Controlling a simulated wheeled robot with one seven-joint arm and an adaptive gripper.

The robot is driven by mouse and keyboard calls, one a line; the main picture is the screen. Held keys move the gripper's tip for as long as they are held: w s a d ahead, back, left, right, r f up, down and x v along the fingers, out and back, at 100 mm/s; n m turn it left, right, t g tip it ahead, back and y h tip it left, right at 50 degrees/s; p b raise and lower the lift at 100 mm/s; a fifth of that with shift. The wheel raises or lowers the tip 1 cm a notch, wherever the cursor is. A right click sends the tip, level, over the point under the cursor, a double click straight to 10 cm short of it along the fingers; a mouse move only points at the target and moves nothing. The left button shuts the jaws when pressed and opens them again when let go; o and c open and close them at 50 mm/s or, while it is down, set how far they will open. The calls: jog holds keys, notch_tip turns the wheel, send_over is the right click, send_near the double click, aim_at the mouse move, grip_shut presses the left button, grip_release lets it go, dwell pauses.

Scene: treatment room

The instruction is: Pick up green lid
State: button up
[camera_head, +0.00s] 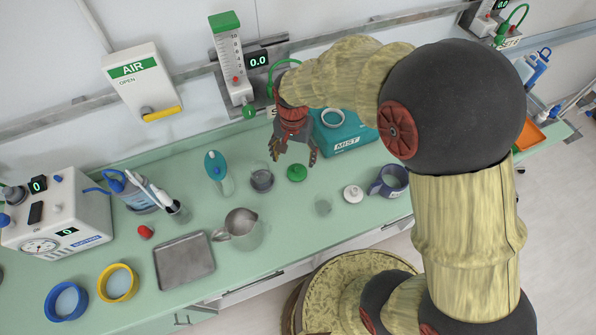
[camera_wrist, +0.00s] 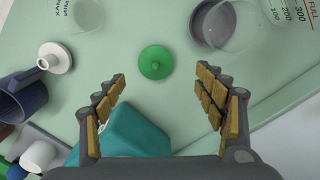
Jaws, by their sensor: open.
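The green lid (camera_head: 297,172) lies on the pale green counter, a small round disc with a raised knob. In the wrist view the green lid (camera_wrist: 155,62) is beyond the fingertips, roughly centred between them and not touched. My gripper (camera_head: 294,152) is above the counter by the lid, pointing down. In the wrist view my gripper (camera_wrist: 162,82) has its two fingers spread wide with nothing between them.
A glass with a dark base (camera_head: 261,178) stands left of the lid. A teal MIST box (camera_head: 345,137) is close on the right. A white lid (camera_head: 352,193) and a dark mug (camera_head: 389,181) are farther right. A metal tray (camera_head: 184,262) lies at front left.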

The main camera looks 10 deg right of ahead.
aim_at(297, 168)
jog(key=f, duration=0.2)
jog(key=f+b, duration=0.1)
jog(key=f, duration=0.4)
jog(key=shift+d+f+b, duration=0.35)
jog(key=shift+d+b, duration=0.05)
jog(key=c, duration=0.3)
jog(key=c, duration=0.8)
jog(key=shift+c, duration=0.3)
jog(key=shift+r, duration=0.15)
